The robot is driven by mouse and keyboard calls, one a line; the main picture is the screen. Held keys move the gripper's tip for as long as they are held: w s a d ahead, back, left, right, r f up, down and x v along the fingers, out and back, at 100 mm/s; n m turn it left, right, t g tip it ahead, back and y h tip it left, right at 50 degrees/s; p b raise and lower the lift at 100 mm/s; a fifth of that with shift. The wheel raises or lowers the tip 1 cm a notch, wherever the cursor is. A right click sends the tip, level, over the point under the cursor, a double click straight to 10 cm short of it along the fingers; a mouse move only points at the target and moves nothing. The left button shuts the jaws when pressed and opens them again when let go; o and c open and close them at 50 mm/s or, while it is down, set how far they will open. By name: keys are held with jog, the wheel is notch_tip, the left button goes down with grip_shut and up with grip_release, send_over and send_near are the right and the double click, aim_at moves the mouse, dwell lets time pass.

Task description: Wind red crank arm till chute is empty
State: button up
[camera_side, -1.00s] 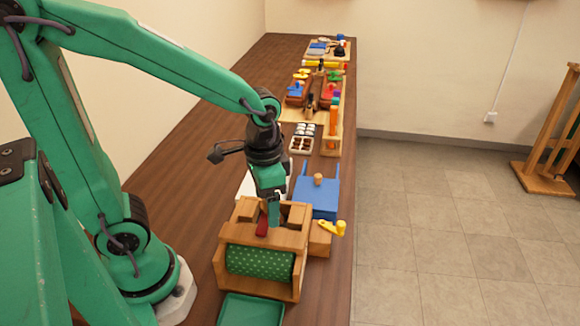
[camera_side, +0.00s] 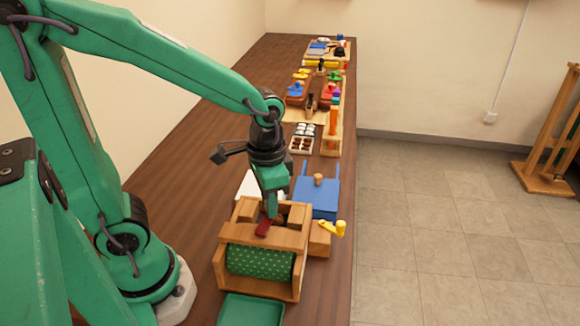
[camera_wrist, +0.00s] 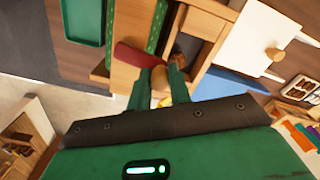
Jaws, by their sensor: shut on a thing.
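A wooden box (camera_side: 290,240) with a green dotted roller (camera_side: 260,262) stands near the bench's front. The red crank arm (camera_side: 264,228) lies tilted at its top, and it also shows in the wrist view (camera_wrist: 135,55). My gripper (camera_side: 271,212) is over the box, its fingers shut on the crank's wooden knob (camera_wrist: 160,78) at the red arm's end. A dark brown thing (camera_wrist: 186,46) shows in an opening of the box beside the knob. I cannot make out a chute or what it holds.
A green tray (camera_side: 252,310) lies in front of the box. Several other items stand farther back. Bare bench lies to the left.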

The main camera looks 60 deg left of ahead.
jog(key=shift+w+d, duration=0.4)
jog(key=shift+d, duration=0.45)
jog(key=shift+d, duration=0.15)
jog(key=shift+w+d, duration=0.1)
jog(key=shift+d, duration=1.1)
jog(key=shift+s+d, duration=0.65)
jog(key=shift+d, duration=0.25)
jog(key=shift+s+d, duration=0.1)
